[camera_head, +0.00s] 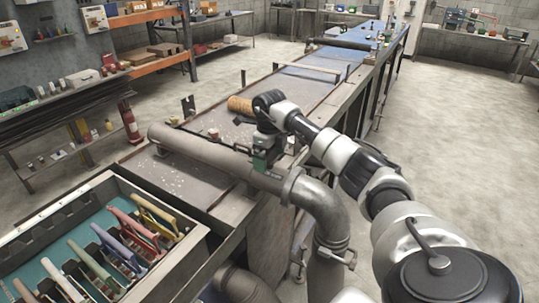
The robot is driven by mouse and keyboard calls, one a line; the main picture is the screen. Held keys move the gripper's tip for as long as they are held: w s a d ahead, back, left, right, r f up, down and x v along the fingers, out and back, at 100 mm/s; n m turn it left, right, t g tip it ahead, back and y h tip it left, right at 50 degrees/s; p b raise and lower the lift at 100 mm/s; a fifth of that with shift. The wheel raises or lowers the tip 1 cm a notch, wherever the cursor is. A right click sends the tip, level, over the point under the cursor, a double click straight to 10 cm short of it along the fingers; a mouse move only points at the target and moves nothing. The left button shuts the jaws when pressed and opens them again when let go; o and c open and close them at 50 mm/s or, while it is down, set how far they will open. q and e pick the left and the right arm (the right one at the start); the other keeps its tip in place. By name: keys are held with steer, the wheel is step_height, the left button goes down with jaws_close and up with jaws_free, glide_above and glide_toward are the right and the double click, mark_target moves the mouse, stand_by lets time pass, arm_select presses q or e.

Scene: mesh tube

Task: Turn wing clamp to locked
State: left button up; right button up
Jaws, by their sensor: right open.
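A thick grey pipe (205,152) lies across the near end of the long bench. It meets a flange (292,186) and bends down through an elbow (323,204). A small clamp-like fitting (344,257) sits low on the bend; I cannot tell whether it is the wing clamp or how its wing is set. My right arm reaches in from the right over the bench. My right gripper (264,160) is open, pointing down at the pipe just left of the flange; its fingers are small and partly hidden, and contact is unclear. My left gripper is out of view.
A tan roll (240,105) lies on the bench (226,187) behind my wrist. An open case (98,184) with several coloured-handled tools stands at the lower left. A red extinguisher (129,121) stands beyond the bench. The floor at right is clear.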

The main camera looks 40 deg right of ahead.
steer(key=c, duration=0.6)
steer(key=shift+o, duration=0.2)
steer(key=shift+n, duration=0.4)
steer(key=shift+r+n, duration=0.1)
steer(key=shift+n, duration=1)
steer(key=n+b, duration=0.1)
steer(key=n, duration=0.2)
steer(key=shift+n, duration=0.3)
steer(key=n, duration=1.1)
steer(key=shift+b, duration=0.4)
steer(key=shift+n, duration=0.3)
